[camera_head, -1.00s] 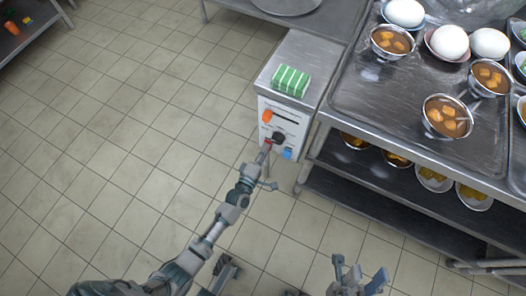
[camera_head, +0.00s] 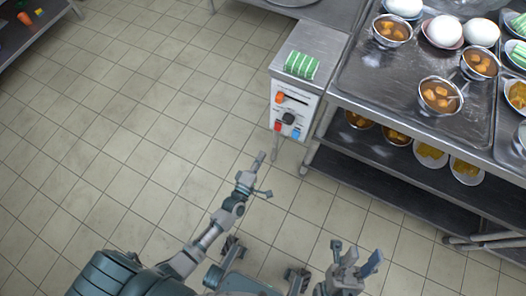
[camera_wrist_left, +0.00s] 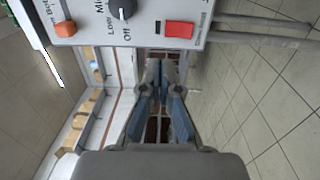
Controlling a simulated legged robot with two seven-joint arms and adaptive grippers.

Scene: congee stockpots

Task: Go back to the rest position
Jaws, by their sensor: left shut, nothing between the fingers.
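My left gripper (camera_head: 259,160) is below and left of the white control panel (camera_head: 292,109) in the head view, apart from it over the floor. In the left wrist view its fingers (camera_wrist_left: 161,88) are together with nothing between them. The panel also shows in that view (camera_wrist_left: 140,30), with an orange control (camera_wrist_left: 64,23), a black knob (camera_wrist_left: 122,9) and a red switch (camera_wrist_left: 179,30). My right gripper (camera_head: 355,258) is at the bottom of the head view, its fingers spread and empty.
A green-striped block (camera_head: 301,65) lies on the metal cabinet top above the panel. The tiled floor (camera_head: 130,120) at left is clear.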

